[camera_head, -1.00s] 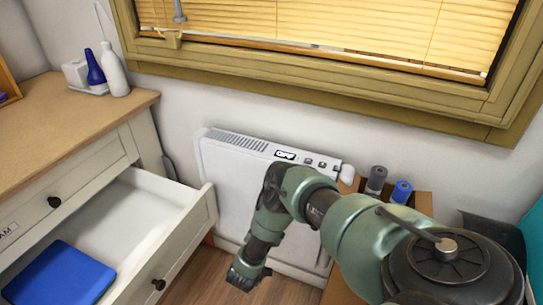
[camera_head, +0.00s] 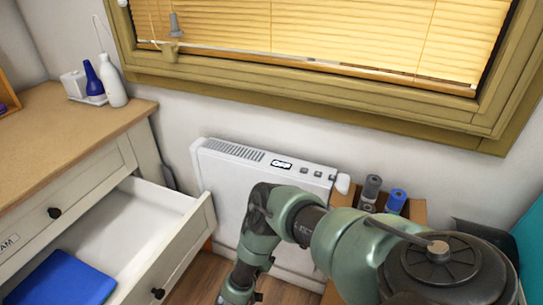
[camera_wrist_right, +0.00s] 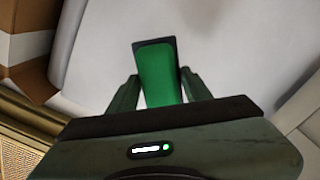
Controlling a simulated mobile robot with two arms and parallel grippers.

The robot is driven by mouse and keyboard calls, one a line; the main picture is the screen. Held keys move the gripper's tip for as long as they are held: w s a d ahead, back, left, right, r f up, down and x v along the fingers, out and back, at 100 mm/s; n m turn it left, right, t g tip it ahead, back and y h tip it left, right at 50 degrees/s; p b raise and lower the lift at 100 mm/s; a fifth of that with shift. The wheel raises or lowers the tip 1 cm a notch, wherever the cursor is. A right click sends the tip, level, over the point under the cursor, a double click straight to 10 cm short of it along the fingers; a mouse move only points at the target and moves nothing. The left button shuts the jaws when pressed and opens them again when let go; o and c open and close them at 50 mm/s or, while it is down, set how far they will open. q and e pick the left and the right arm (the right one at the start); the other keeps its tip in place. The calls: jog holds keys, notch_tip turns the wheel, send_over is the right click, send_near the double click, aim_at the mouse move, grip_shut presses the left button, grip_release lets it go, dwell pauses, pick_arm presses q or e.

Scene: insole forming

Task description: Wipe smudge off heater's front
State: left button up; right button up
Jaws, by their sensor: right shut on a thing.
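The white heater (camera_head: 225,180) stands against the wall below the window, with a small display and several buttons on its top. My right arm crosses in front of it, and its hand is low before the heater's front at the bottom of the head view. In the right wrist view my right gripper (camera_wrist_right: 158,78) is shut on a green pad (camera_wrist_right: 160,72) with a dark far edge. A pale surface, seemingly the heater's front, lies beyond the pad; I cannot tell whether they touch. I see no smudge; my arm hides part of the front. My left gripper is not in view.
A dresser (camera_head: 75,125) stands at left with an open drawer (camera_head: 165,245) close to the heater, holding a blue folded item (camera_head: 60,280). Bottles (camera_head: 113,85) stand on top. Right of the heater, a brown box (camera_head: 418,210) stands near grey and blue rolls (camera_head: 396,199).

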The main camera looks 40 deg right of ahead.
jog(key=shift+s+a, duration=0.1)
jog(key=shift+a, duration=0.15)
jog(key=shift+v, duration=1.5)
